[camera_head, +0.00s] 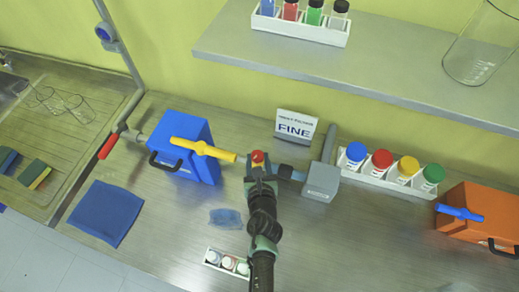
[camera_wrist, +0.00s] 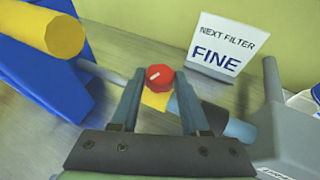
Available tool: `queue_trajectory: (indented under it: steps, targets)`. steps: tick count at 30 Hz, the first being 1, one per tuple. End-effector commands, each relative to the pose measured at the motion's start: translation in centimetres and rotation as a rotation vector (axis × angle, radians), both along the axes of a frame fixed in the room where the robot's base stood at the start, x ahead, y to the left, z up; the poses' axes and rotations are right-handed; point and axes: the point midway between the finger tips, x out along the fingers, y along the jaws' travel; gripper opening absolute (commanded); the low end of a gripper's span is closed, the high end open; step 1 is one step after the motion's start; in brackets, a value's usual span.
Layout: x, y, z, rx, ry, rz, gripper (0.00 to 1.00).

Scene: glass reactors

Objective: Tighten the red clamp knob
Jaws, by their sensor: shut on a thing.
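The red clamp knob (camera_wrist: 160,77) has a short pale mark on its top and sits above a yellow clamp piece (camera_wrist: 155,99). It also shows in the head view (camera_head: 258,156), between the blue box and the grey box. My gripper (camera_head: 258,167) reaches in from the front of the bench. In the wrist view its two fingers flank the knob on the left and right and are shut on it. The fingers hide the knob's lower sides and part of the pipe around the clamp.
A blue box (camera_head: 204,170) with a yellow handle (camera_head: 203,149) stands close on the left. A grey box (camera_head: 321,181) and a "FINE" sign (camera_head: 296,126) are on the right and behind. A bottle rack (camera_head: 376,182) and an orange box (camera_head: 480,218) stand further right.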

Motion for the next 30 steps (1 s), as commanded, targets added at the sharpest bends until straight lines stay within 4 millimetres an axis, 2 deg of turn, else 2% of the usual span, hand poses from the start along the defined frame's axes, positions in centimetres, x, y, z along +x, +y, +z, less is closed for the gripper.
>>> queue_trajectory:
  steps: [1, 4, 30]
  targets:
    - [0.1, 0.6, 1.1, 0.001, 0.003, -0.018, 0.00]
    - [0.2, 0.9, 1.1, 0.003, 0.002, -0.076, 0.00]
    - [0.7, 1.7, 0.0, -0.001, -0.010, -0.692, 0.00]
